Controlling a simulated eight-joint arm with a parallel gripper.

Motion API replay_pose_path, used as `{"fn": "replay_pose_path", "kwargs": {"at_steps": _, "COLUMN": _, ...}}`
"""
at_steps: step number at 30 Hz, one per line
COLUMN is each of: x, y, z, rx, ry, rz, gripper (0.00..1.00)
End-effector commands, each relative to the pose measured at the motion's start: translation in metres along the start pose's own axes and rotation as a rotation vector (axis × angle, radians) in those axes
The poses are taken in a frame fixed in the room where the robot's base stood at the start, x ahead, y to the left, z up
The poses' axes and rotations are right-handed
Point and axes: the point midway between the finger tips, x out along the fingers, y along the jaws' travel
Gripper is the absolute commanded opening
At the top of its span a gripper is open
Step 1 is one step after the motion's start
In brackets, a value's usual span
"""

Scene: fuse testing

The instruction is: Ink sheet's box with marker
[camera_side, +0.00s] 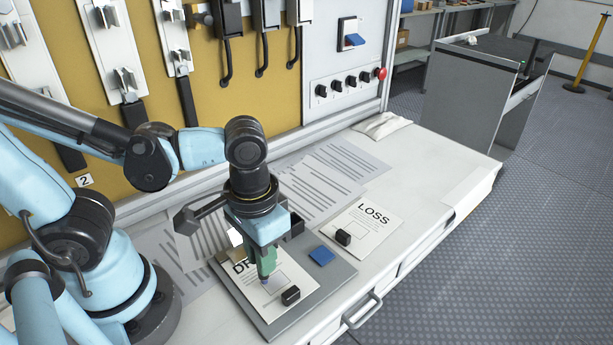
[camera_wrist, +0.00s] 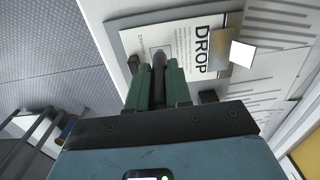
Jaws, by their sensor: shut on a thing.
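A white sheet headed DROP (camera_side: 245,290) lies on a grey board (camera_side: 338,275), and it also shows in the wrist view (camera_wrist: 190,42). A thin square box outline is printed on it, partly hidden by my gripper and marker. My gripper (camera_side: 267,268) points down over the sheet, its green fingers (camera_wrist: 160,88) shut on a dark marker (camera_wrist: 159,66). The marker's tip is at or just above the box area; I cannot tell whether it touches the paper. Any ink in the box is too small to make out.
A black block (camera_side: 291,296) sits at the DROP sheet's near edge. The LOSS sheet (camera_side: 377,222) with another black block (camera_side: 343,237) lies to the right. Striped papers (camera_side: 335,165) lie behind. The bench's right part is clear.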

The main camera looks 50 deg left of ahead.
Motion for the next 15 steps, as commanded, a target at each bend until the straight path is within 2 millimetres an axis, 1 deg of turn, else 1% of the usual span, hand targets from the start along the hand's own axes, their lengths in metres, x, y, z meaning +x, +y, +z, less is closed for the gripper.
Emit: {"fn": "replay_pose_path", "kwargs": {"at_steps": 15, "x": -0.046, "y": 0.0, "z": 0.0, "rx": 0.0, "ry": 0.0, "rz": 0.0, "gripper": 0.0}}
